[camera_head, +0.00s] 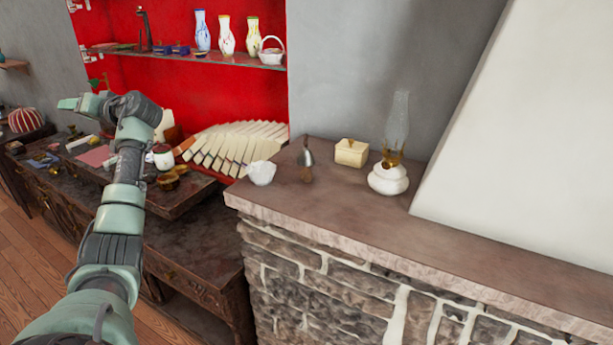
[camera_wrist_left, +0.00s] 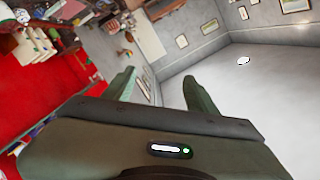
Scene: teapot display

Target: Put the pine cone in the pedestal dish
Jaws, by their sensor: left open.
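A small brown lump, likely the pine cone (camera_head: 306,175), sits on the stone mantel just below a grey metal bell. A white faceted bowl, likely the pedestal dish (camera_head: 261,173), stands to its left near the mantel's left end; its foot is not clear. My left gripper (camera_head: 70,103) is raised at the upper left, over the dark desk and well away from both. In the left wrist view my left gripper (camera_wrist_left: 160,83) has its fingers spread with nothing between them. My right gripper is in neither view.
On the mantel (camera_head: 480,240) are the bell (camera_head: 306,153), a cream box (camera_head: 351,152) and an oil lamp (camera_head: 388,178) with a tall glass chimney. A white slanted surface (camera_head: 530,140) rises behind. The mantel's front right is clear.

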